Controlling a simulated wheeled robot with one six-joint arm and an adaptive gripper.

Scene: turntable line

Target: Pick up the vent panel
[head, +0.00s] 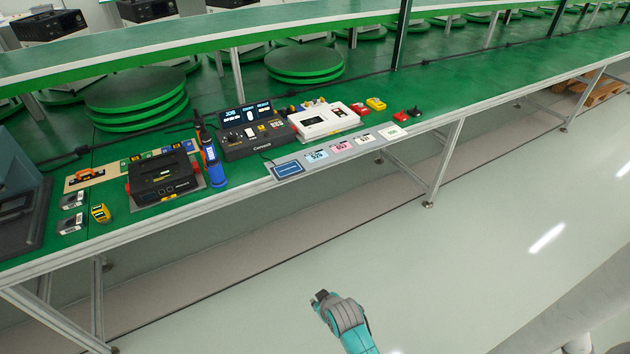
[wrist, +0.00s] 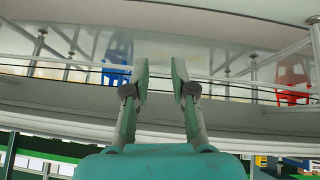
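I cannot pick out a vent panel for certain in either view. On the green bench in the head view stand a black boxy unit (head: 165,178), a black control unit with blue displays (head: 254,128) and a white device (head: 325,119). My gripper (head: 318,298) is at the bottom centre of the head view, over the floor and away from the bench. In the wrist view my gripper (wrist: 160,76) has its two fingers apart with nothing between them.
A blue power screwdriver (head: 212,165) stands beside the black unit. A yellow tape measure (head: 100,212) lies at the left. A label strip (head: 340,149) runs along the front edge of the bench (head: 480,92). Green round turntables (head: 305,62) stand behind. The floor in front is clear.

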